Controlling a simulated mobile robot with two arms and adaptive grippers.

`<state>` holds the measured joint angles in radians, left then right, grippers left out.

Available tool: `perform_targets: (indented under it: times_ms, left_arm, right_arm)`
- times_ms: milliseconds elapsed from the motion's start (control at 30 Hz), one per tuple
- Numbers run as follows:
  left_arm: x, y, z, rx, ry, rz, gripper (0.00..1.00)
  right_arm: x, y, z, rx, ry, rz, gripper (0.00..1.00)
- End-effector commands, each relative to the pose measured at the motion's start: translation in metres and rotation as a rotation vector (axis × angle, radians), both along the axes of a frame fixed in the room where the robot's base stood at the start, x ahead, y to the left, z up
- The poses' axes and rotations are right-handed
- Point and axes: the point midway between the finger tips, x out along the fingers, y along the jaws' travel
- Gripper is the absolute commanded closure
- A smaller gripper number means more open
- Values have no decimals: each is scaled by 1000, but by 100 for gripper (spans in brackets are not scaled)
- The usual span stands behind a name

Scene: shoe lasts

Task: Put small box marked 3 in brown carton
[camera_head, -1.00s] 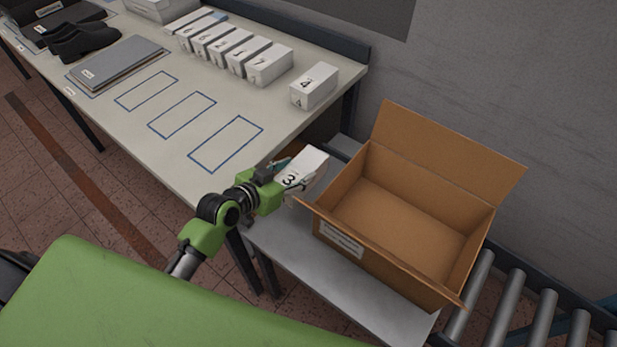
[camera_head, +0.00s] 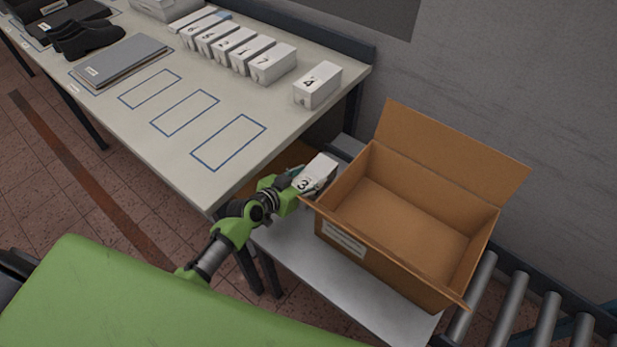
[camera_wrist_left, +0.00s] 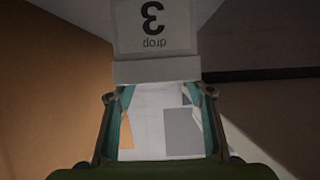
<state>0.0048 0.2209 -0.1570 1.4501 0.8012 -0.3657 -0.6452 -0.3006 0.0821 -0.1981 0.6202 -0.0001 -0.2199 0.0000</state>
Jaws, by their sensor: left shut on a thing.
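The small white box marked 3 (camera_head: 318,172) is in my left gripper (camera_head: 300,181), just left of the brown carton and about level with its rim. In the left wrist view the box marked 3 (camera_wrist_left: 155,28) shows upside down between the two fingers of the gripper (camera_wrist_left: 162,105). The brown carton (camera_head: 345,240) stands open on a grey stand, its flaps folded outward, and its visible inside is empty. The box is outside the carton's opening; I cannot tell whether it touches the left flap. My right gripper is not in view.
The pale table (camera_head: 150,135) at the left holds a row of numbered white boxes (camera_head: 240,52), a separate box marked 4 (camera_head: 317,85), a grey folder (camera_head: 120,60) and dark shoe lasts (camera_head: 88,38). A roller conveyor (camera_head: 505,305) lies right of the carton.

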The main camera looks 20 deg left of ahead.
Motion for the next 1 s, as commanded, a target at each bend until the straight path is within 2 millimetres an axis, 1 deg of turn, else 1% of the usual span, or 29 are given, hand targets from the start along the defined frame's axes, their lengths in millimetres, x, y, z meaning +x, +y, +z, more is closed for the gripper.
perform_targets:
  times_ms: [133, 167, 200, 500, 633, 667, 767, 1000]
  left_arm:
    - [0, 0, -4, 1, -1, 0, 78]
    - [0, 0, -3, 1, 1, 0, 44]
    - [0, 0, -3, 1, 1, 0, 35]
    - [0, 0, -3, 0, 1, 0, 35]
    - [-1, 0, 3, -1, 1, 0, 35]
    - [-4, 1, 2, 1, 2, 0, 35]
    - [-17, 6, 7, 1, 3, -1, 35]
    - [-61, 21, 29, 3, 2, -3, 35]
  right_arm:
    - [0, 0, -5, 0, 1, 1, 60]
    - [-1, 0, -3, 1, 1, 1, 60]
    - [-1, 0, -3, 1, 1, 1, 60]
    - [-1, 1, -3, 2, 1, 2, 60]
    - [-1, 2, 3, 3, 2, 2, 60]
    - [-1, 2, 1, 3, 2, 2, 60]
    - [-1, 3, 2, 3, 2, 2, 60]
    - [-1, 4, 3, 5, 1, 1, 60]
